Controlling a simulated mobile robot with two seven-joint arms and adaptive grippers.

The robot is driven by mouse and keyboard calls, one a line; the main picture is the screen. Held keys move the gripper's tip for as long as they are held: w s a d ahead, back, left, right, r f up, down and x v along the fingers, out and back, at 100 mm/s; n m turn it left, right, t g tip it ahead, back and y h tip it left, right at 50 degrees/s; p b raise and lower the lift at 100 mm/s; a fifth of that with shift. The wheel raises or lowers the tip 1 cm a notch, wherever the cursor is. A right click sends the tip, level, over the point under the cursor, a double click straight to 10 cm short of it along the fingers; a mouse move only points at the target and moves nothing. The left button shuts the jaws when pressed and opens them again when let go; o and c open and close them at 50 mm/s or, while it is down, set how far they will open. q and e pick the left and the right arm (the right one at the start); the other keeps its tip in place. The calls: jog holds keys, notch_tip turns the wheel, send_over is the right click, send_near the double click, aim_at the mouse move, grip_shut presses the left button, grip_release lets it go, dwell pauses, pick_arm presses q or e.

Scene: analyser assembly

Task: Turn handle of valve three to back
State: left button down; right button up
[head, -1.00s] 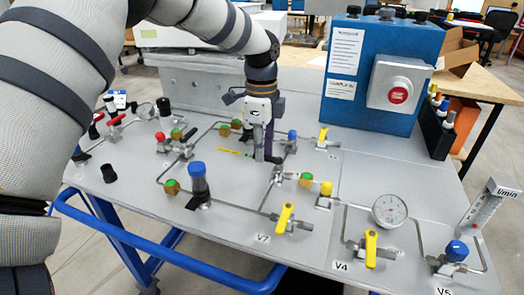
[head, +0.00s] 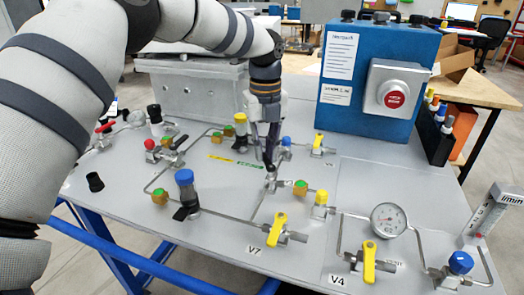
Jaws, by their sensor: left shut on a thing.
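My left gripper (head: 269,162) reaches down to the middle of the grey panel (head: 370,185). Its fingers are close together and shut on a small valve handle, which they mostly hide. Below the fingertips, a metal valve body (head: 271,183) sits on the pipe. I cannot read a label for valve three; the fingers and arm cover part of that area. A valve with a yellow handle (head: 279,228) stands by the label V7, and another yellow handle (head: 369,262) by V4. My right gripper is not in view.
Close to the gripper are a blue-topped fitting (head: 286,148), a yellow handle (head: 318,143) and a yellow-topped fitting (head: 241,124). A tall blue-capped part (head: 186,190) stands left. A gauge (head: 389,219) and the blue box (head: 372,80) with a red button are right.

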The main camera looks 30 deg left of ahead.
pick_arm(q)
jog(key=m, duration=0.1)
jog(key=w+d+m, duration=0.1)
jog(key=m, duration=0.1)
jog(key=shift+f+m, duration=0.15)
jog(key=shift+m, duration=0.15)
jog(key=shift+w+d+m+b, duration=0.1)
jog(key=shift+d+m+b, duration=0.15)
jog(key=shift+m, duration=0.7)
jog(key=shift+w+d+m+b, duration=0.1)
jog(key=shift+d+m, duration=0.25)
jog(key=shift+m, duration=0.6)
jog(key=c, duration=1.6)
grip_release()
notch_tip(320, 180, up, 12)
